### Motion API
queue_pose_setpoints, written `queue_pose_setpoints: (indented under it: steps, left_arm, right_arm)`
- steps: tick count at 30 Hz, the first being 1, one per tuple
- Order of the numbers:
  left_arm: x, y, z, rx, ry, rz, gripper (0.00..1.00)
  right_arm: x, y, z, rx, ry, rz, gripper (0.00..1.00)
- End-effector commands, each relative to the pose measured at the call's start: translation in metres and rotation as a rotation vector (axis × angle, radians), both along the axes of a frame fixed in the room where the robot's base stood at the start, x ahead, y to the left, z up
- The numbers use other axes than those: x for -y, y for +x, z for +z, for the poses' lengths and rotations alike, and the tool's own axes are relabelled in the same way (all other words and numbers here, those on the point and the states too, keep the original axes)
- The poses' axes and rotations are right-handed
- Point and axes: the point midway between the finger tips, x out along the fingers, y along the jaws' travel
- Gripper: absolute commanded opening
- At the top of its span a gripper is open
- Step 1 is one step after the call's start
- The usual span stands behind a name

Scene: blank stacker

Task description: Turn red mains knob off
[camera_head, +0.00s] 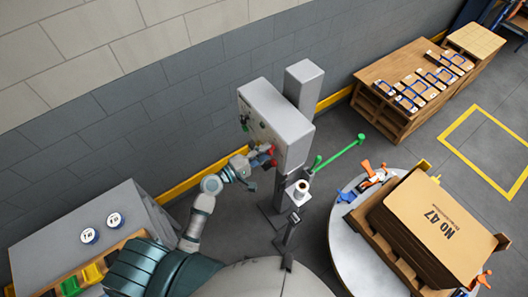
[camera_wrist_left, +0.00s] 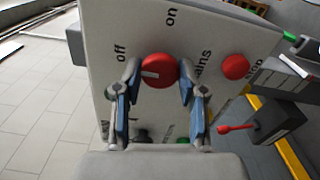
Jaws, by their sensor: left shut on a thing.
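The red mains knob (camera_wrist_left: 158,71) sits on the pale panel face of the grey control box (camera_head: 276,125). The words "on", "off" and part of "mains" are printed around it. A pale mark on the knob lies on its left side, toward "off". My left gripper (camera_wrist_left: 158,88) is shut on the knob, with a finger on each side of it. In the head view my left gripper (camera_head: 262,158) reaches the box's lower front, and the knob is partly hidden there. My right gripper is in neither view.
A second red button (camera_wrist_left: 235,67), labelled "stop", is right of the knob. A red-tipped lever (camera_wrist_left: 235,128) juts out at lower right. A green-handled bar (camera_head: 345,149) extends right of the box. A round table (camera_head: 344,240) holds a stack of "NO 47" boards (camera_head: 440,225).

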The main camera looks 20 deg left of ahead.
Motion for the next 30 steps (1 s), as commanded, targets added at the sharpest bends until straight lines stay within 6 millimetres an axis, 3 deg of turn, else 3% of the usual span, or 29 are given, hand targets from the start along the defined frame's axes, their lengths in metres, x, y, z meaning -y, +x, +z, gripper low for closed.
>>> queue_pose_setpoints:
  steps: [19, 20, 22, 30]
  left_arm:
    - [0.0005, -0.0005, -0.0033, -0.039, -0.038, -0.002, 0.06]
    - [0.0005, -0.0005, -0.0033, -0.038, -0.038, -0.002, 0.46]
    - [0.0004, -0.0005, -0.0031, -0.037, -0.038, -0.001, 0.63]
    - [0.0002, -0.0003, -0.0015, -0.034, -0.038, -0.001, 0.66]
  right_arm:
    - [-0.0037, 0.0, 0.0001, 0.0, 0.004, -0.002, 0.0]
    - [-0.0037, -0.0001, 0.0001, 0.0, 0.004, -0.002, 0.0]
    - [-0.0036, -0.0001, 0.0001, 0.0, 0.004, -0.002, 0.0]
    - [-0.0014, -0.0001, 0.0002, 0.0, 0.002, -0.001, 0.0]
